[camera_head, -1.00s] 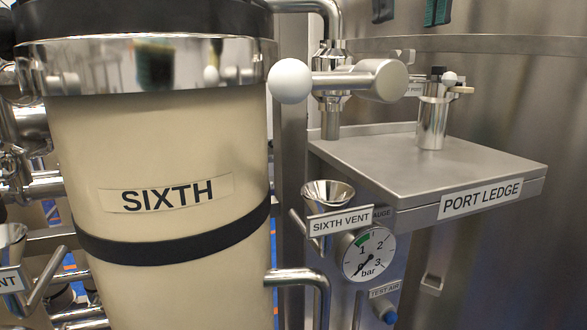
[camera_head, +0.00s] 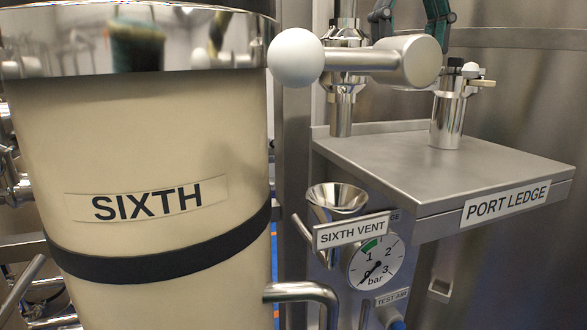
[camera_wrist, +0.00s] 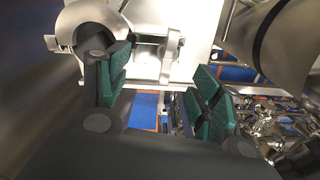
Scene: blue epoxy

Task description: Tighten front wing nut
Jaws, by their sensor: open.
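No wing nut can be made out for certain in either view. A small steel canister (camera_head: 449,118) with a dark-and-white top and a tan lever stands on the port ledge (camera_head: 430,163) at the right. My gripper (camera_head: 410,18) shows at the top edge of the head view, above and behind the ball-ended handle; only part of its green-padded fingers is seen. In the wrist view my gripper (camera_wrist: 158,85) is open, with its fingers apart and nothing held. A bright metal bracket with a bar (camera_wrist: 155,48) lies beyond the left finger; contact cannot be told.
A white ball handle (camera_head: 296,57) sticks out left of a steel valve above the ledge. The cream SIXTH column (camera_head: 150,145) fills the left. A funnel (camera_head: 337,198), a SIXTH VENT label and a pressure gauge (camera_head: 376,262) sit below the ledge.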

